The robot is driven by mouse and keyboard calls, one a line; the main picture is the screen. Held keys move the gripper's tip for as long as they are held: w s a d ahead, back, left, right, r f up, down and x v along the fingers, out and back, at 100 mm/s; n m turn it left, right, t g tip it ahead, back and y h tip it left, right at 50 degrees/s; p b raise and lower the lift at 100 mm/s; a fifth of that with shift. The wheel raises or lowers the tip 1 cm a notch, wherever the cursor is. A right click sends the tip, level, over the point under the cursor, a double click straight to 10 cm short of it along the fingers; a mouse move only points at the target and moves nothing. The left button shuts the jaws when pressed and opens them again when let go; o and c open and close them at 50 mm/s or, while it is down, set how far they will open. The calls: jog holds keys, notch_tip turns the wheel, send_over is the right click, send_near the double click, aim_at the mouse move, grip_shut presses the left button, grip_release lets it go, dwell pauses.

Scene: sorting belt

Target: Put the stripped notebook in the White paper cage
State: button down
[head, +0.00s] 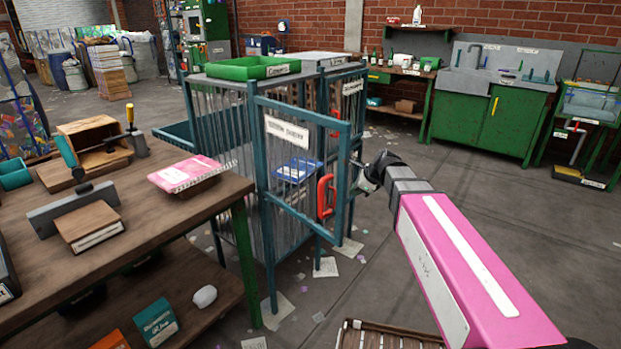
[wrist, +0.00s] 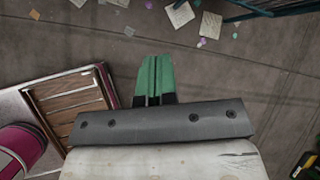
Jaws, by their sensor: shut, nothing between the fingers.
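A red handle (head: 326,196) is on the barred door. A blue item (head: 297,170) shows behind the bars. My gripper (head: 368,178) is just right of the door's edge, apart from the notebook. In the wrist view its green fingers (wrist: 155,75) are together and empty, above the floor.
The wooden bench (head: 130,225) holds a wooden box (head: 95,140) and tools. A green tray (head: 252,68) sits on top of the cages. Paper scraps (head: 326,267) lie on the floor. A green sink cabinet (head: 490,118) stands at the back right; the floor before it is open.

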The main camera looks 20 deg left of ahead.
jog(key=w+a+r+m+y, duration=0.1)
jog(key=a+r+m+y, duration=0.1)
jog(key=a+r+m, duration=0.45)
jog(key=w+a+f+n, duration=0.1)
jog(key=w+a+f, duration=0.1)
jog(key=a, duration=0.4)
jog(key=w+a+f, duration=0.2)
jog(key=a+f, duration=0.3)
jog(key=shift+w+a+n, duration=0.3)
jog(key=shift+a+n, duration=0.05)
jog(key=shift+a, duration=0.05)
